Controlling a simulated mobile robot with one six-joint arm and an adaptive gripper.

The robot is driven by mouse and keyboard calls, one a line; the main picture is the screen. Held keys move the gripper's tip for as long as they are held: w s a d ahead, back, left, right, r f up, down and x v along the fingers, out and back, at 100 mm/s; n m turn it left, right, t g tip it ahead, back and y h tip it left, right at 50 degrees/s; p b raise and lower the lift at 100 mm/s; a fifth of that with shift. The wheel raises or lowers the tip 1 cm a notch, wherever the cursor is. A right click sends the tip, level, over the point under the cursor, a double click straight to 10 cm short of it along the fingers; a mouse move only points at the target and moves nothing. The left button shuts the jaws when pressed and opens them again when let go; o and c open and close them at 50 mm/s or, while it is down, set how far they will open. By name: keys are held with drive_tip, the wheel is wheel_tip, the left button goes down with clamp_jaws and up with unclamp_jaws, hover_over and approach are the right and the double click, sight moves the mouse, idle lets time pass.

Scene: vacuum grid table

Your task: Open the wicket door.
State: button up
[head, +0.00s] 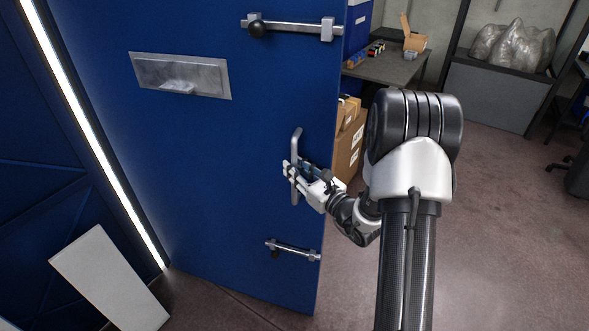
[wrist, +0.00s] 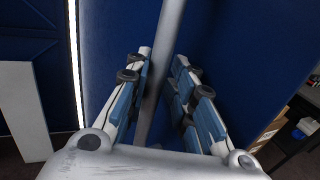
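The blue wicket door (head: 215,145) fills the left and middle of the head view. It stands ajar: its free edge is on the right, with the room showing past it. A grey vertical bar handle (head: 296,145) is mounted near that edge; it also crosses the wrist view (wrist: 168,40). My gripper (head: 292,170) is at the middle of the handle. In the wrist view its two fingers (wrist: 163,65) lie on either side of the bar, with their tips close against it. Part of the finger contact is hard to see.
Sliding bolts sit above (head: 290,27) and below (head: 292,250) the handle. A metal letter plate (head: 180,75) is at upper left. A pale panel (head: 105,275) is at lower left. Cardboard boxes (head: 350,145) and a table (head: 385,66) are behind the door edge.

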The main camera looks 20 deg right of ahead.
drive_tip(key=shift+o, duration=1.2)
drive_tip(key=shift+w+a, duration=0.1)
drive_tip(key=shift+a, duration=0.1)
drive_tip(key=v, duration=1.2)
drive_tip(key=shift+r, duration=0.15)
